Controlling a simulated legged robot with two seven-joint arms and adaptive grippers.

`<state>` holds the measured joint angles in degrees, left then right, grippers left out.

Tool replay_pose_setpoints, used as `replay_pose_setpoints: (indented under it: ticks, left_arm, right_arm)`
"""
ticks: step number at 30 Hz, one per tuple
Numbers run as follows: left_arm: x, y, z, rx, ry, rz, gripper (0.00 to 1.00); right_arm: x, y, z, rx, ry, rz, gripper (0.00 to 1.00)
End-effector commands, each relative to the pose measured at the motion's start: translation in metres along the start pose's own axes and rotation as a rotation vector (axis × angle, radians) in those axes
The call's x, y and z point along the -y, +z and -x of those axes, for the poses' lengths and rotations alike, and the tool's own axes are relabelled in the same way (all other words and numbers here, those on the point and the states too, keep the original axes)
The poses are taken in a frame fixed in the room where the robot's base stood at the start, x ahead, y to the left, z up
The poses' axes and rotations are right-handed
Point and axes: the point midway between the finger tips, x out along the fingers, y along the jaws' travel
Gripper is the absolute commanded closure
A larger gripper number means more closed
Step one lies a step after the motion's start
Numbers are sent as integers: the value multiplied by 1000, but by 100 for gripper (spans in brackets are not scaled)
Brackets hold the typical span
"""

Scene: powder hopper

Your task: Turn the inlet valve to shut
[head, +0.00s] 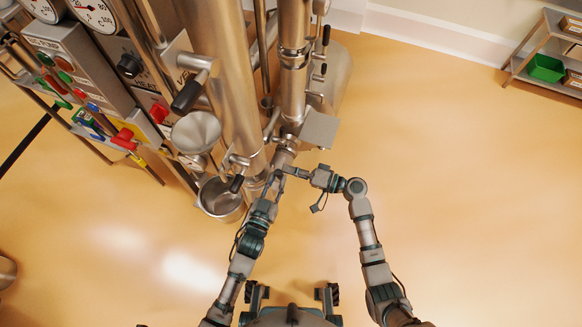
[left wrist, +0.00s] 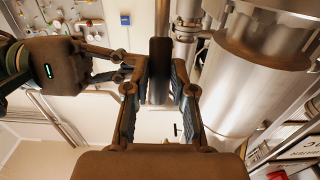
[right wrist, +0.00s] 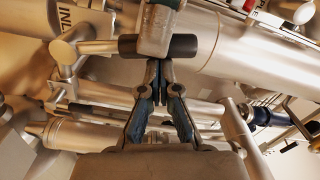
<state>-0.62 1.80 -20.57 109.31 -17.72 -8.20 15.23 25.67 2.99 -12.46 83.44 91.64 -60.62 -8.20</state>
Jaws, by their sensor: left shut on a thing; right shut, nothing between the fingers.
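The inlet valve's lever shows in the right wrist view with a black grip (right wrist: 185,45), beside a plate (right wrist: 68,17) partly reading "INL". The lever lies nearly level there, running right from its metal pivot. My left gripper (head: 278,177) is shut on the black grip; in the left wrist view its fingers stand on both sides of the grip (left wrist: 160,70). My right gripper (head: 286,170) is shut and empty. Its fingertips (right wrist: 160,66) are just below the grip in the right wrist view; I cannot tell if they touch. The lever is largely hidden in the head view.
Steel pipes and the large column (head: 225,80) stand close ahead. A steel bucket (head: 220,200) and another black-handled lever (head: 237,184) are left of my left gripper. A control panel (head: 75,75) stands at the far left. The floor at right is clear up to a shelf with a green bin (head: 544,68).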

Motion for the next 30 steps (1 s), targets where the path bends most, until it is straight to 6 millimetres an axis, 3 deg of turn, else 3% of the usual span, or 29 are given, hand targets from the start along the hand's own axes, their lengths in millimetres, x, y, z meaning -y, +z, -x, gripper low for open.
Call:
replay_pose_setpoints:
  ticks: [1, 8, 9, 11, 12, 23, 26, 30]
  left_arm:
    - [0, 5, 1, 11, 0, 0, 100]
    - [0, 4, 0, 9, -1, 0, 100]
    - [0, 4, -1, 9, -1, 0, 68]
    - [0, 3, -1, 8, -1, 0, 53]
    - [0, 3, -1, 6, -1, 0, 51]
    - [0, 0, 1, 1, 0, 0, 51]
    - [0, 1, 9, 2, 0, 0, 51]
    - [0, 2, 35, 5, -1, 1, 51]
  right_arm:
    - [0, 10, -2, 14, -2, 14, 100]
    - [-1, 15, -4, 23, -2, 19, 100]
    - [-2, 16, -4, 24, -2, 18, 100]
    - [-2, 16, -4, 24, -2, 18, 100]
    - [-2, 15, -4, 23, -2, 18, 100]
    - [0, 12, -2, 16, -1, 21, 100]
    - [0, 12, -2, 15, -1, 22, 100]
    - [0, 11, -2, 14, -1, 23, 100]
